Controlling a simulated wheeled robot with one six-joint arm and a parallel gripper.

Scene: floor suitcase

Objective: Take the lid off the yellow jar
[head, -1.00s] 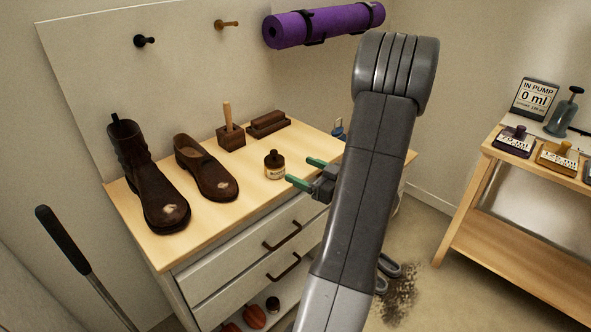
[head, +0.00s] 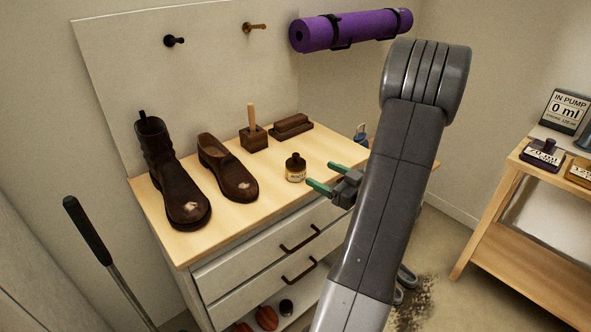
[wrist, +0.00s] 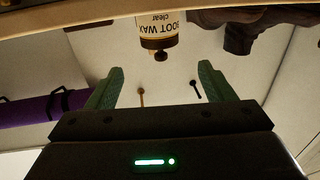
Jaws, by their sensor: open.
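A small jar (head: 295,175) with a yellowish body and pale label stands upright on the dresser top, near its front edge. Its dark lid (head: 296,160) with a knob is on it. In the wrist view, which is upside down, the jar's label (wrist: 157,22) reads "BOOT WAX clear" and the lid (wrist: 160,46) hangs below it in the picture. My gripper (head: 320,173) is open and empty, just right of the jar in the head view. In the wrist view the lid lies ahead, between the lines of the two green fingers (wrist: 160,67), not touched.
A dark boot (head: 170,180) and a low shoe (head: 228,172) stand left of the jar on the dresser top (head: 180,243). A brush block with a wooden handle (head: 253,135) and a dark brush (head: 291,126) lie behind. A purple mat (head: 350,29) hangs above.

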